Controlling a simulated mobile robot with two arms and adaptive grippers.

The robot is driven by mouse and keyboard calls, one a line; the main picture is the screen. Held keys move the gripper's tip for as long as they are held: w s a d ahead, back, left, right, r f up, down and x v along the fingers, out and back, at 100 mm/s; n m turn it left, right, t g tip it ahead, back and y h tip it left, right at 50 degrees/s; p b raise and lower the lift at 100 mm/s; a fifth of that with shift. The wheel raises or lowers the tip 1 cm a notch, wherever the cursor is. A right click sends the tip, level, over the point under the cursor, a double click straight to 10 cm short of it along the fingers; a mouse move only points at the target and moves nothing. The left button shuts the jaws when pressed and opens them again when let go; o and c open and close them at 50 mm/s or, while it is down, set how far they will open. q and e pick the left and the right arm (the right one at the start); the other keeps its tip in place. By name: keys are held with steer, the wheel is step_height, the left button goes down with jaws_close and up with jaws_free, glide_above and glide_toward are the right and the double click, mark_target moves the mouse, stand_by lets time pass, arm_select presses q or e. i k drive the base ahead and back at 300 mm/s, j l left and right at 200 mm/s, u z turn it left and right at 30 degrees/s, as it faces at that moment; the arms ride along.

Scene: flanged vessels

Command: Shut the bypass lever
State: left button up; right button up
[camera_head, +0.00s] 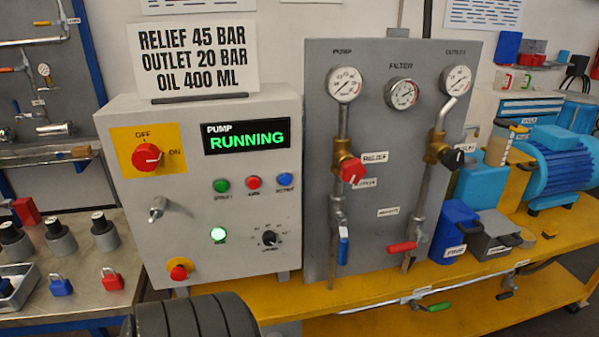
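A grey panel (385,140) carries two vertical pipes with valves. On the left pipe, a blue lever (343,250) hangs straight down along the pipe. On the right pipe, a red lever (402,247) sticks out sideways to the left, across the pipe. A green lever (438,307) lies roughly level on the line under the yellow bench edge. The small tags near the valves are too small to read, so I cannot tell which lever is the bypass.
A control box (200,190) left of the panel shows RUNNING in green. Above the levers are a red relief knob (352,171) and a black knob (453,158). A blue block (455,225) and motor (560,160) stand right. Padlocks (61,285) lie on the left table.

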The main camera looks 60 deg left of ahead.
mark_target(343, 245)
steer(key=u, duration=1.65)
